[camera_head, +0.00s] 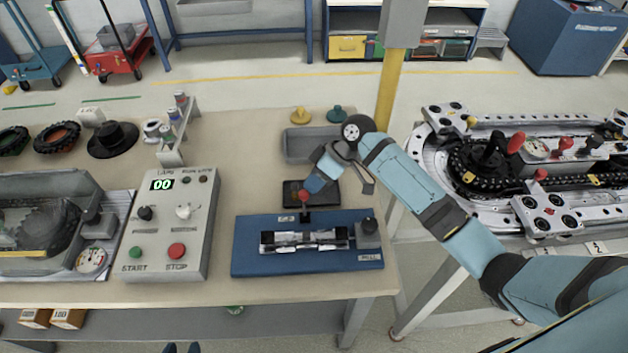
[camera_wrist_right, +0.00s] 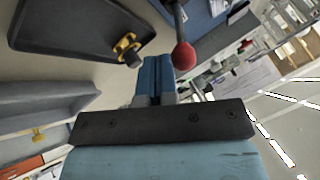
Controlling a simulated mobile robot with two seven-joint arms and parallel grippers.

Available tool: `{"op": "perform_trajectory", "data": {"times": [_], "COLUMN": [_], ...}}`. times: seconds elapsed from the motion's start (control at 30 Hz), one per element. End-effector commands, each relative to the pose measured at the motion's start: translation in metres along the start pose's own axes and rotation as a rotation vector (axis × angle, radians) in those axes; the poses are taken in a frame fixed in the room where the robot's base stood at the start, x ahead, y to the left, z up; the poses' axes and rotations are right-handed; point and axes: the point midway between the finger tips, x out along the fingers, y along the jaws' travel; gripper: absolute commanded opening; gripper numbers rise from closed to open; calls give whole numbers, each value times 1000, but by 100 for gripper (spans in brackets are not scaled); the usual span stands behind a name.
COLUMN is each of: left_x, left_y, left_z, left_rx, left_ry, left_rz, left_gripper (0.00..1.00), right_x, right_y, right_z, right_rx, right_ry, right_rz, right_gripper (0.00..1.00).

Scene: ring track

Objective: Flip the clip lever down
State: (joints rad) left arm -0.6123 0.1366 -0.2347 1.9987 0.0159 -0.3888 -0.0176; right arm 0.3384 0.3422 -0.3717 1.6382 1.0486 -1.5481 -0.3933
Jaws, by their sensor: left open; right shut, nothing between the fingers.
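The clip lever (camera_head: 305,208) has a red ball knob on a dark stem and stands upright at the back edge of a blue fixture (camera_head: 250,262). My right gripper (camera_head: 312,188) is shut and empty, just behind and right of the knob. In the right wrist view, the blue fingers (camera_wrist_right: 158,70) are together and the red knob (camera_wrist_right: 183,56) is close beside their tips; I cannot tell whether they touch. Two dark blue tips of my left gripper (camera_head: 182,348) show apart at the bottom edge of the head view, low in front of the table.
A control box (camera_head: 196,240) with START and STOP buttons stands left of the fixture. Behind the fixture are a dark tray (camera_head: 328,186) and a grey bin (camera_head: 296,148). A yellow post (camera_head: 389,90) rises behind my right arm. A ring track (camera_head: 470,205) is at right.

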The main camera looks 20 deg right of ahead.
Motion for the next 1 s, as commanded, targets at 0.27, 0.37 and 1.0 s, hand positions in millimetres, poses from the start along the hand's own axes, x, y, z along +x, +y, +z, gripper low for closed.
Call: {"op": "perform_trajectory", "data": {"times": [0.27,0.37,1.0], "left_x": [-3,-4,-20], "left_y": [0,0,0], "left_z": [-3,-2,-29], "left_rx": [5,7,8], "left_ry": [1,0,6], "left_rz": [0,-1,0], "left_gripper": [43,43,43], "right_x": [-2,-2,-8], "right_y": [-4,-6,-34], "right_z": [0,0,7], "right_rx": [-28,-38,-232], "right_ry": [13,19,111], "right_rz": [35,47,290], "right_gripper": [0,0,0]}}
